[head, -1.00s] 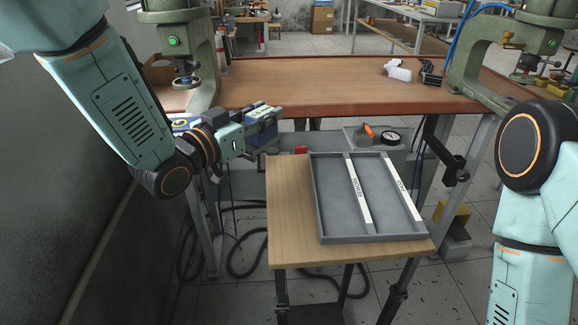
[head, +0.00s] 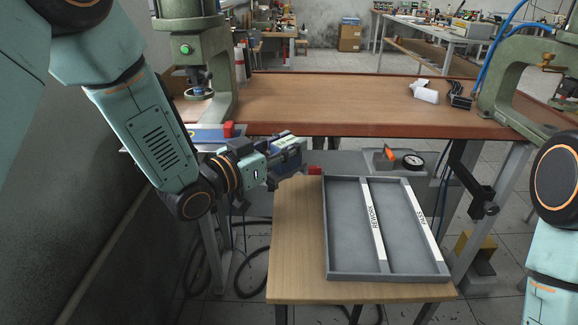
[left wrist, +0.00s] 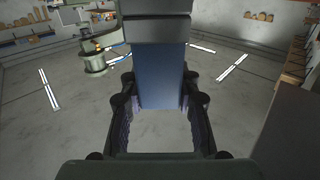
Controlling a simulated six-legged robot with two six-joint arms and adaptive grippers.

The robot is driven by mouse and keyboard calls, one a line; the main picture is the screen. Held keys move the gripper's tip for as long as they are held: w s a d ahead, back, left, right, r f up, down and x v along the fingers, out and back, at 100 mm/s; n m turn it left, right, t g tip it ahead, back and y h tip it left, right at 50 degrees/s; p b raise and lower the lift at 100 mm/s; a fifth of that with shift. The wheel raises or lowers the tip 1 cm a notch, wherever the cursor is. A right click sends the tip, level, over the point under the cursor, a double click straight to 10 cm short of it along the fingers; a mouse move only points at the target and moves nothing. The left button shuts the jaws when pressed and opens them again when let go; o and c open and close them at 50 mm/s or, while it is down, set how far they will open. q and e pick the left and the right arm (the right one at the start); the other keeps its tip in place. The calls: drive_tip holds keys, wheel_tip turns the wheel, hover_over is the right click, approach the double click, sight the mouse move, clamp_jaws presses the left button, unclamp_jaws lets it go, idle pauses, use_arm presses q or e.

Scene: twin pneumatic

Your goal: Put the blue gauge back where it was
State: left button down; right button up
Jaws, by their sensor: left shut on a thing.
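My left gripper (head: 287,150) is shut on the blue gauge (head: 293,162), a dark blue block that its fingers partly hide. The gauge hangs in the air in front of the brown bench's near edge, left of the grey tray. In the left wrist view the gauge (left wrist: 160,82) shows as a flat blue face between the two fingers, with a dark grey part above it. My right arm shows at the right edge of the head view, but its gripper is out of view.
A grey tray (head: 334,235) with strips marked REWORK and PASS lies on a small wooden table (head: 298,235). The brown bench (head: 330,103) carries a green press (head: 228,60) at left and another (head: 500,75) at right. Its middle is clear.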

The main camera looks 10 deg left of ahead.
sight(300, 158)
use_arm(q)
drive_tip(key=shift+d+f, duration=0.25)
drive_tip(key=f, duration=0.1)
drive_tip(key=f+b, duration=0.1)
drive_tip(key=f, duration=0.1)
drive_tip(key=shift+d, duration=0.3)
drive_tip(key=shift+w+a+f, duration=0.1)
drive_tip(key=shift+a+f, duration=0.05)
drive_tip(key=shift+a, duration=0.2)
drive_tip(key=shift+d+f, duration=0.1)
drive_tip(key=shift+d, duration=0.3)
drive_tip(key=c, duration=1.4)
unclamp_jaws()
drive_tip(key=o, duration=0.3)
drive_tip(key=shift+a+f, duration=0.1)
drive_tip(key=shift+a, duration=0.2)
drive_tip(key=shift+o, duration=0.6)
drive_tip(key=shift+d, duration=0.15)
drive_tip(key=shift+d, duration=0.1)
